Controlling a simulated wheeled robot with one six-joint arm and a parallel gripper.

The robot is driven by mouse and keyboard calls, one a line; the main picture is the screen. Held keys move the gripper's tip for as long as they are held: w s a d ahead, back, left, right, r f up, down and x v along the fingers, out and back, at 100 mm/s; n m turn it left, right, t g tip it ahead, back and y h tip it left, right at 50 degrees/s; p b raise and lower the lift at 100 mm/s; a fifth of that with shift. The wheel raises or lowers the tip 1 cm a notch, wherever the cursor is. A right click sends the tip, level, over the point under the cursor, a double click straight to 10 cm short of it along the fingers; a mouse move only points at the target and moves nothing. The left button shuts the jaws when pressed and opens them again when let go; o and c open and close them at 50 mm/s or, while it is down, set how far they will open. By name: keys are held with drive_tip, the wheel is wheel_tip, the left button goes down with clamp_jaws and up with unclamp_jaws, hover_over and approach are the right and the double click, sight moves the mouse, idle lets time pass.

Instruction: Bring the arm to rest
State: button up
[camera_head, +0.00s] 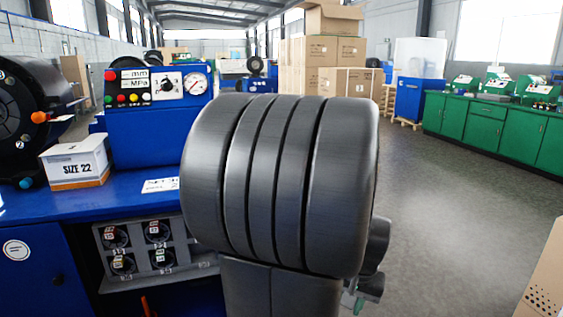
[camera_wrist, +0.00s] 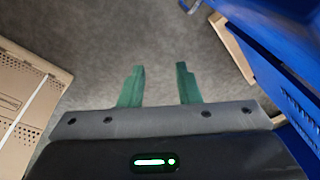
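My arm fills the middle of the head view and hides part of the blue machine bench behind it. My gripper (camera_wrist: 159,68) shows in the wrist view with its two green fingers apart. Nothing is between them but grey floor, some way off. In the head view only a small green part of it shows low behind the arm.
A blue crimper bench (camera_head: 30,205) stands at the left, with a white box marked SIZE 22 (camera_head: 77,165) on it. Cardboard boxes (camera_head: 315,60) are stacked behind. Green cabinets (camera_head: 500,130) line the right. A carton (camera_head: 545,280) is at the lower right. Floor between is clear.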

drive_tip(key=shift+s+a+f+g+p, duration=0.1)
drive_tip(key=shift+s+f+g+p, duration=0.25)
drive_tip(key=shift+s+g, duration=0.3)
idle(0.4)
